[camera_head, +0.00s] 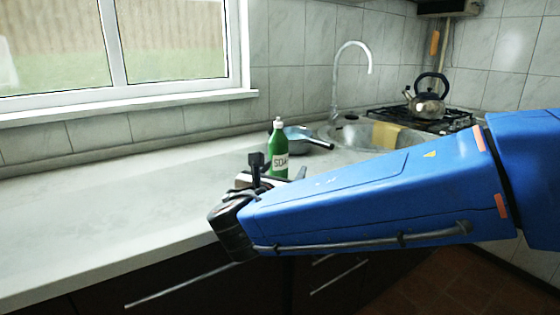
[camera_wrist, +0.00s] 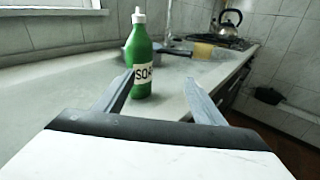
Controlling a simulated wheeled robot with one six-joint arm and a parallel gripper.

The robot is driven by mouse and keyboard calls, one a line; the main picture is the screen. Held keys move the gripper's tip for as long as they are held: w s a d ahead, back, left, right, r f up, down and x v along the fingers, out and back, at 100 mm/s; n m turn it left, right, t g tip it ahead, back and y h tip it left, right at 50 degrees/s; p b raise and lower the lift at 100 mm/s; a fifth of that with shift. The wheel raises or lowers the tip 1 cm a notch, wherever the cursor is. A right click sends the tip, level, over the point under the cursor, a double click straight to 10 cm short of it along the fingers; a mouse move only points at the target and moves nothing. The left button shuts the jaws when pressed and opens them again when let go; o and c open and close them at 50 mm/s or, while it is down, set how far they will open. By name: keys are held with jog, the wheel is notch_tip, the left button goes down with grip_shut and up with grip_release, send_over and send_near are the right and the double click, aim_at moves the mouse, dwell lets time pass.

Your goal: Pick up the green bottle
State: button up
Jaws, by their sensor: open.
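The green bottle (camera_head: 278,150) stands upright on the counter, with a white cap and a white label with dark letters. In the wrist view the bottle (camera_wrist: 139,58) stands ahead of my gripper, nearer the left finger than the right. My gripper (camera_wrist: 158,82) is open, and nothing is held in it. In the head view my gripper (camera_head: 270,165) is at the counter's front part, close to the bottle, and it hides the bottle's lower part. I cannot tell the exact gap between fingers and bottle.
A blue-grey pan (camera_head: 305,138) lies behind the bottle, near the sink (camera_head: 350,134) with its curved tap (camera_head: 336,75). A kettle (camera_head: 428,102) stands on the stove (camera_head: 420,120). The counter (camera_head: 110,205) left of the bottle is clear. A window is at the back left.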

aim_at(281, 144)
jog(key=shift+n+t+y, duration=0.5)
jog(key=shift+n+t, duration=0.1)
jog(key=shift+n, duration=0.3)
jog(key=a, duration=0.2)
jog(key=s+a+r, duration=0.1)
jog(key=a, duration=0.1)
jog(key=w+d, duration=0.1)
jog(key=w, duration=0.4)
jog(key=w+d, duration=0.1)
jog(key=w, duration=0.5)
jog(key=w+d, duration=0.1)
jog(key=w, duration=0.5)
jog(key=c, duration=1.3)
jog(key=shift+c, duration=0.2)
jog(key=shift+r, duration=0.15)
